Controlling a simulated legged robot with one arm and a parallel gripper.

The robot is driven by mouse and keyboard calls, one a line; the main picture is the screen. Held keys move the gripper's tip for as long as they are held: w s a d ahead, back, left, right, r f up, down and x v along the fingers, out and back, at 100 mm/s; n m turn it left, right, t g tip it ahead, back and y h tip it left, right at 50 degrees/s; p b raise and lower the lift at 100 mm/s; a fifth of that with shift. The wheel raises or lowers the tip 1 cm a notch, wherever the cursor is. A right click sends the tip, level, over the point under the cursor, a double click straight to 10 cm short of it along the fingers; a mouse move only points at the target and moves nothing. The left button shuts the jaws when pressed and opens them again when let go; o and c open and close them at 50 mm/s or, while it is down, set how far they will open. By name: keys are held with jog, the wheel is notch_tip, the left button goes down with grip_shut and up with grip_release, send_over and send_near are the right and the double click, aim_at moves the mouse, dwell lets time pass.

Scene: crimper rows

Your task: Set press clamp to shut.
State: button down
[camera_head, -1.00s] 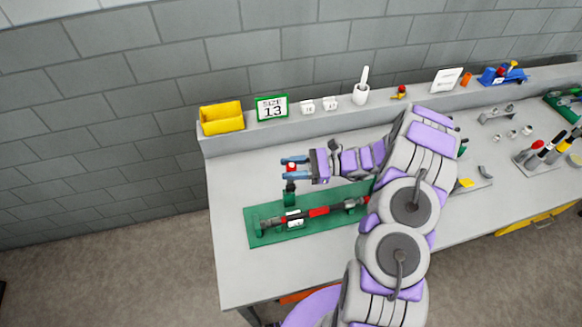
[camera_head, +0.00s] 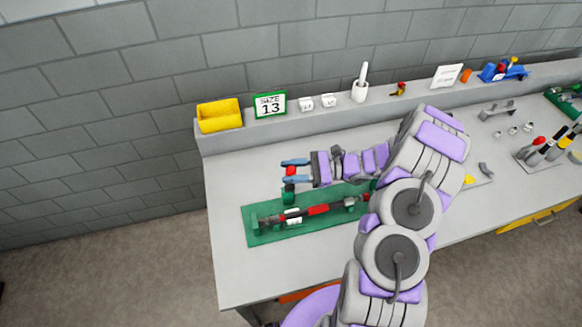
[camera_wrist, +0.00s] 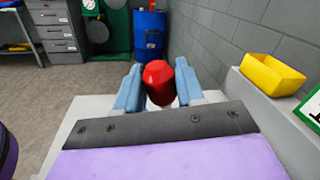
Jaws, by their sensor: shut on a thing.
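The press clamp (camera_head: 289,194) is a dark green upright part with a red knob (camera_head: 291,171) on top. It stands at the back of a green base plate (camera_head: 262,238) on the bench. My gripper (camera_head: 284,171) is at the knob, with one blue finger on each side. In the wrist view, the red knob (camera_wrist: 159,83) sits between the blue fingertips, and my gripper (camera_wrist: 159,88) is shut on it. The clamp below the knob is hidden in the wrist view. A dark rod with a red section (camera_head: 318,210) lies along the plate in front of the clamp.
A yellow bin (camera_head: 219,116), a green-framed "SIZE 13" sign (camera_head: 270,104), small white tags (camera_head: 317,103) and a white cup (camera_head: 360,92) stand on the back ledge. The bench (camera_head: 228,270) is clear left and in front of the plate. Tools lie at the far right.

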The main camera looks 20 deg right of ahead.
jog(key=s+f+n+g+y+b, duration=0.1)
jog(key=s+f+n+b, duration=1.2)
jog(key=shift+s+f+y, duration=0.25)
jog(key=shift+f+y, duration=0.05)
jog(key=shift+f, duration=0.05)
jog(key=c, duration=0.8)
grip_release()
jog(key=shift+a, duration=0.2)
